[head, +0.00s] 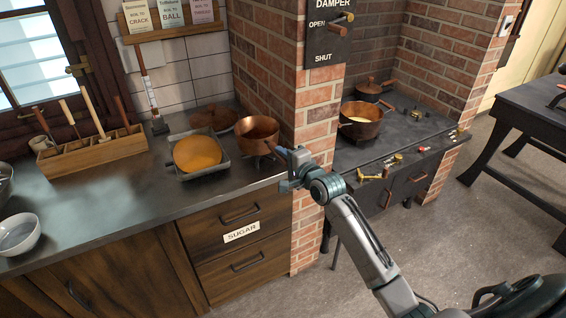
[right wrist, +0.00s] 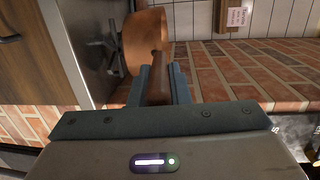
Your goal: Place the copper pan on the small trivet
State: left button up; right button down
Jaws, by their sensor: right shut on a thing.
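The copper pan (head: 257,130) is at the right end of the dark counter, beside the brick pillar, and looks roughly level. My right gripper (head: 284,160) is shut on its wooden handle, which shows between the jaws in the right wrist view (right wrist: 157,75). The pan body also shows there (right wrist: 143,40). A small dark stand, seemingly the small trivet (right wrist: 112,58), shows between the pan and the counter surface. I cannot tell whether the pan touches it. My left gripper is not in view.
A square pan of orange stuff (head: 197,154) and a round wooden lid (head: 214,117) are close left of the copper pan. The brick pillar (head: 311,130) stands close right. Another copper pot (head: 361,120) is on the stove. The counter's middle is clear.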

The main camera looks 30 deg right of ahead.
jog(key=shift+w+d+f+p, duration=0.15)
jog(key=shift+w+f, duration=0.05)
jog(key=shift+f, duration=0.65)
jog(key=shift+w+d+f+p, duration=0.1)
jog(key=shift+w+f+p, duration=0.05)
jog(key=shift+f, duration=0.7)
jog(key=c, duration=1.4)
grip_release()
jog(key=shift+f, duration=0.15)
jog(key=shift+o, duration=0.2)
jog(key=s+d+r, duration=0.1)
jog(key=s, duration=1.1)
jog(key=shift+d+r, duration=0.25)
jog(key=shift+d, duration=0.1)
